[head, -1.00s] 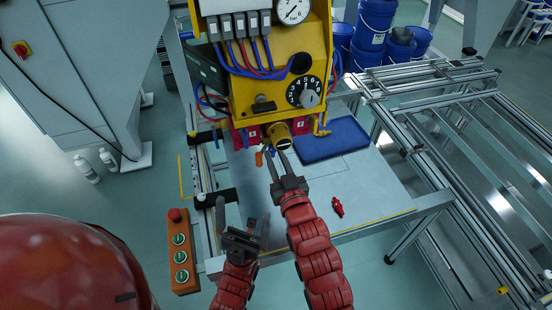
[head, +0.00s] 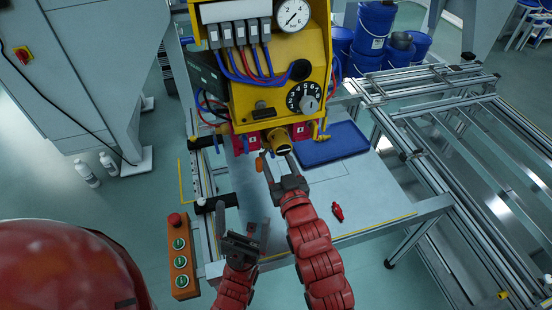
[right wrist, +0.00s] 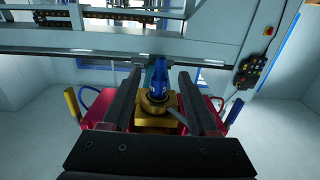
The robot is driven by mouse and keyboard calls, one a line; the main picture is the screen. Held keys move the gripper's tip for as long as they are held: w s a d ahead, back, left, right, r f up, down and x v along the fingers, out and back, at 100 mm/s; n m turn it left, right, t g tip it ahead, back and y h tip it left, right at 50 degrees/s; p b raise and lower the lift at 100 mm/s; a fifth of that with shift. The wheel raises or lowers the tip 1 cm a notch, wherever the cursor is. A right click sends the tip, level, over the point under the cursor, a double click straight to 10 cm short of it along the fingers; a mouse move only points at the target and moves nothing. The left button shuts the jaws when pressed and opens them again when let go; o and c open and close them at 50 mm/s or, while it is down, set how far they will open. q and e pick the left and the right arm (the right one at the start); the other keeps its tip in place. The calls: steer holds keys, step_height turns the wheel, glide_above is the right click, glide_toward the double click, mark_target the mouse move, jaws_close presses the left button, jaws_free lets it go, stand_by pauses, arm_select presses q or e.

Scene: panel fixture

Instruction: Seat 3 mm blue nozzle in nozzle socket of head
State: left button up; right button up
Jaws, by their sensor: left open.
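The blue nozzle (right wrist: 159,74) stands upright at the brass ring of the yellow head (right wrist: 157,100) in the right wrist view. Its lower end is hidden in the ring, so I cannot tell how deep it sits. My right gripper (right wrist: 164,92) is open, with one finger on each side of the nozzle and visible gaps to it. In the head view the right gripper (head: 275,158) is just below the yellow head (head: 279,139); the nozzle is not clear there. My left gripper (head: 243,216) is open and empty, over the table's near left part.
A red part (head: 337,211) lies on the table (head: 375,200). A blue tray (head: 332,146) sits at the back right. The yellow panel (head: 262,95) with hoses stands behind. A button box (head: 180,256) is at the left edge. The table's right middle is clear.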

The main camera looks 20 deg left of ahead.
steer(key=shift+s+f, duration=0.1)
steer(key=shift+s+d, duration=0.2)
steer(key=shift+s, duration=0.05)
steer(key=p+v, duration=0.7)
steer(key=v, duration=0.9)
steer(key=shift+s+d, duration=0.2)
steer(key=shift+s, duration=0.05)
steer(key=shift+w, duration=0.1)
